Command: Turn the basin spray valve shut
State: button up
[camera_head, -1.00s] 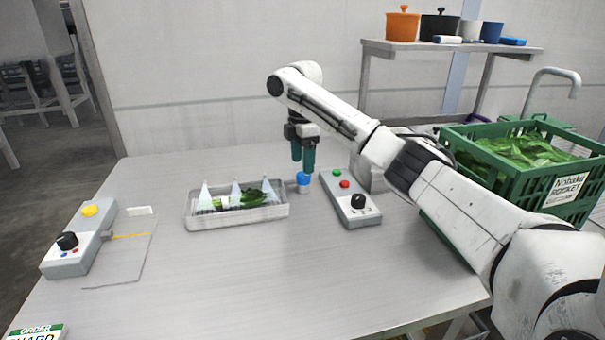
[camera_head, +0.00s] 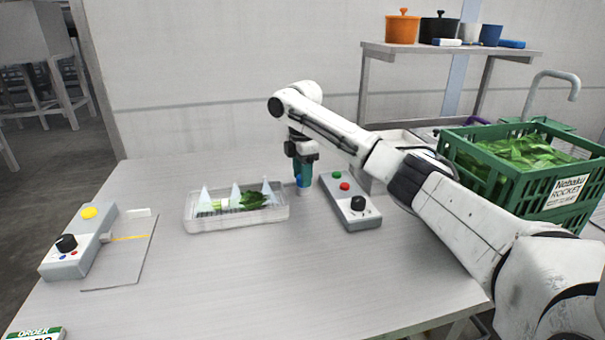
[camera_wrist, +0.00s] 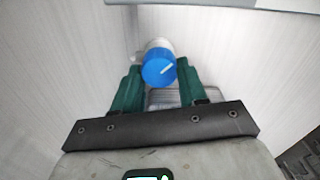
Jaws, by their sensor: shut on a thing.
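The blue spray valve knob (camera_wrist: 159,69) shows in the wrist view between the tips of my two green fingers, with a pale pointer mark on its face. Its pale body shows behind it. My gripper (camera_wrist: 157,84) is shut on the knob. In the head view my gripper (camera_head: 303,180) points down over the valve and mostly hides the knob. The basin (camera_head: 238,222) beside it on the left is a shallow clear-walled tray with sprays of white mist over green leaves.
A grey control box (camera_head: 349,203) with green, red and black controls stands close to the right of my gripper. Another control box (camera_head: 75,247) sits at the table's left. A green crate of leaves (camera_head: 520,170) stands at the right. The front table is clear.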

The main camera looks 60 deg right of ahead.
jog(key=c, duration=0.4)
jog(key=shift+c, duration=0.2)
jog(key=shift+r+m+p, duration=0.15)
jog(key=shift+m+p, duration=0.15)
jog(key=shift+p, duration=0.4)
jog(key=shift+m+p, duration=0.3)
jog(key=shift+p, duration=0.1)
jog(key=m+p, duration=0.2)
jog(key=p, duration=0.1)
jog(key=shift+r+p, duration=0.15)
jog(key=shift+p, duration=0.2)
jog(key=m+p, duration=0.4)
jog(key=p, duration=0.1)
jog(key=shift+m+p, duration=0.3)
jog(key=shift+m, duration=0.1)
jog(key=m+p, duration=0.4)
jog(key=m, duration=0.1)
jog(key=shift+d+f, duration=0.1)
jog(key=shift+f, duration=0.1)
jog(key=shift+d+f+m+p, duration=0.1)
jog(key=shift+m+p, duration=0.85)
jog(key=shift+m, duration=1.55)
